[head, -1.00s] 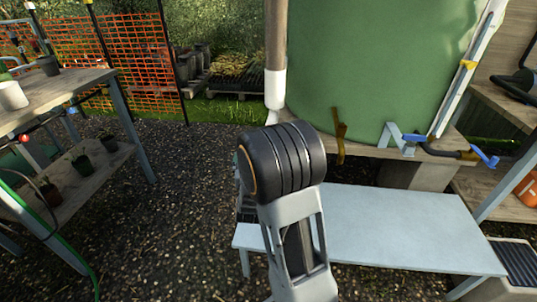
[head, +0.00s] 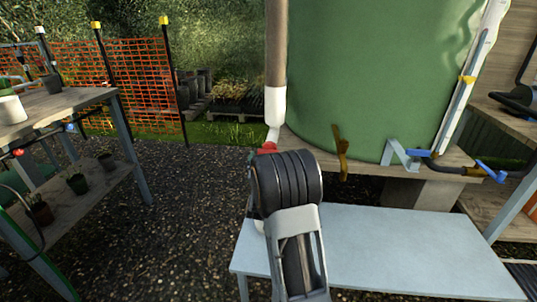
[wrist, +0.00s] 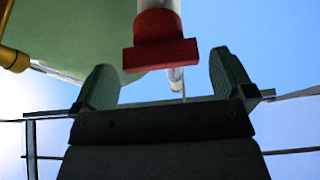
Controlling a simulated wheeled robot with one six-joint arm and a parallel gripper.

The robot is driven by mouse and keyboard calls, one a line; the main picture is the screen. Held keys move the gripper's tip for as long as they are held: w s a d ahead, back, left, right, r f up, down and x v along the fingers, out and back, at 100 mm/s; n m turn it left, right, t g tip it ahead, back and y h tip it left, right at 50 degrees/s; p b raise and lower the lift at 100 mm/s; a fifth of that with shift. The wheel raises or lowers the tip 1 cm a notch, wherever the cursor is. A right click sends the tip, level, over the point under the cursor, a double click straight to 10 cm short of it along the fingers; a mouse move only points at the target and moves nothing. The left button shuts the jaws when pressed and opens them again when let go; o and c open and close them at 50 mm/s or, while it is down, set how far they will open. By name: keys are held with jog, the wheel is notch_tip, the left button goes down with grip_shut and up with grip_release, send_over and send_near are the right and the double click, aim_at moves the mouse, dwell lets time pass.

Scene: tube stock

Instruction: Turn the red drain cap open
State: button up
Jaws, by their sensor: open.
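The red drain cap (wrist: 158,42) sits at the end of a white pipe (wrist: 158,4) in the wrist view, upper middle. Its wide flat bar lies across the picture between and just beyond my two fingers. My gripper (wrist: 163,80) is open, with a finger on each side and a gap to the cap; I see no contact. In the head view a small part of the red cap (head: 268,148) shows just above my arm, below the white pipe end (head: 274,105).
A green tank (head: 375,70) stands behind, with a brass lever (head: 341,155) and blue-handled valves (head: 490,171) to the right. A pale blue bench (head: 400,255) lies below. A table with pots (head: 75,102) is at left; gravel (head: 185,220) between is open.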

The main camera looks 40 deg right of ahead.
aim_at(269, 151)
jog(key=shift+x, duration=1.45)
jog(key=c, duration=0.8)
